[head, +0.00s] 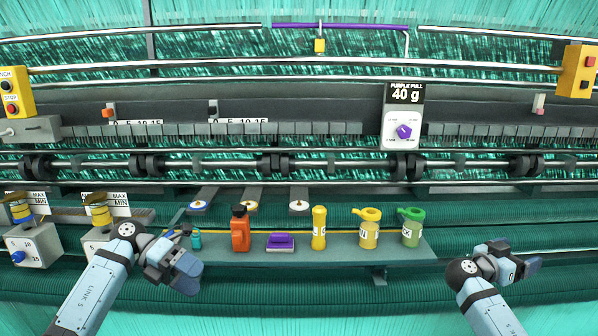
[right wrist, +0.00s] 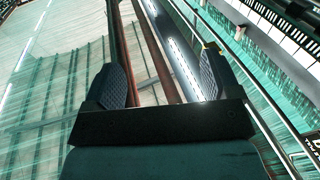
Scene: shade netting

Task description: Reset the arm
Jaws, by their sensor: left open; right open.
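My left arm comes in from the lower left in the head view. Its gripper (head: 190,268) is near the left end of the grey shelf, in front of a small teal item (head: 196,239), and holds nothing that I can see. My right arm comes in from the lower right. Its gripper (head: 522,265) is to the right of the shelf, apart from the items. In the right wrist view the right gripper's two fingers (right wrist: 160,85) stand wide apart, with nothing held between them. Metal rails of the machine show beyond them.
The grey shelf (head: 345,252) carries an orange bottle (head: 240,232), a purple block (head: 280,242), a yellow cylinder (head: 319,228) and yellow (head: 369,229) and green (head: 411,227) ring-topped containers. A dial panel (head: 403,130) reads 40 g. Grey boxes (head: 32,246) stand at left.

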